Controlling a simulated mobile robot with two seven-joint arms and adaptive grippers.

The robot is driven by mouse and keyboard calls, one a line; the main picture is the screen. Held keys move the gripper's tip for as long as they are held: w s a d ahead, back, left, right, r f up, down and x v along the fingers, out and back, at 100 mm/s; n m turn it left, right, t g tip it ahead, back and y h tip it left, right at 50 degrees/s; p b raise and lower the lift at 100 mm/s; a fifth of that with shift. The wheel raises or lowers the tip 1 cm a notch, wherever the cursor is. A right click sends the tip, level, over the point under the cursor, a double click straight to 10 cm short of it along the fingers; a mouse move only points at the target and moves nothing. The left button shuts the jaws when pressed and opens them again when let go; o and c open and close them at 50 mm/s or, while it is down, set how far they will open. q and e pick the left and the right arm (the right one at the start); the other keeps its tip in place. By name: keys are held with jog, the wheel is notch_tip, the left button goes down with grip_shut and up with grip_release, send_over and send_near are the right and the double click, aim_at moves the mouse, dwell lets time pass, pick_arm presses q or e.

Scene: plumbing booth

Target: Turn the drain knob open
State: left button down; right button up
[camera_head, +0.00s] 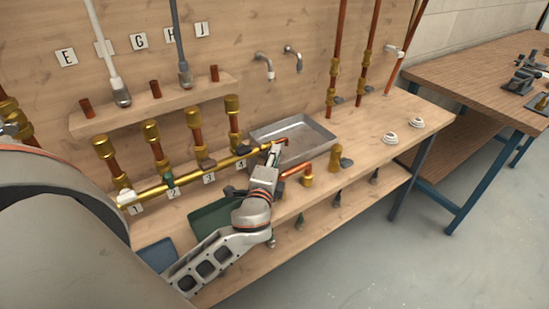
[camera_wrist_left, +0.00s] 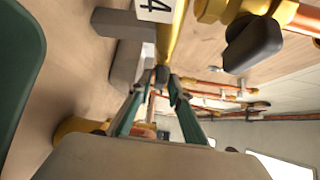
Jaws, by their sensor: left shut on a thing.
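The brass manifold pipe (camera_head: 175,182) runs along the bench behind number cards 1 to 4. Its right end leads to a short copper spout (camera_head: 285,140) at the metal tray (camera_head: 318,144). My left gripper (camera_head: 273,154) is at that right end, and its fingers hide the knob in the head view. In the left wrist view the dark drain knob (camera_wrist_left: 161,74) shows at the end of the brass pipe (camera_wrist_left: 171,35). The green fingers of my left gripper (camera_wrist_left: 161,86) are closed around it. I cannot tell the knob's exact angle. My right gripper is not in view.
Brass-topped copper risers (camera_head: 233,112) stand along the manifold. A copper elbow (camera_head: 297,171) and a brass valve (camera_head: 335,157) stand just right of my wrist. A dark green bin (camera_head: 213,219) lies in front. White round fittings (camera_head: 390,138) sit at the right, with bare bench around them.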

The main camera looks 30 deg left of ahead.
pick_arm(q)
jog(key=c, duration=2.1)
grip_release()
jog(key=v, duration=1.2)
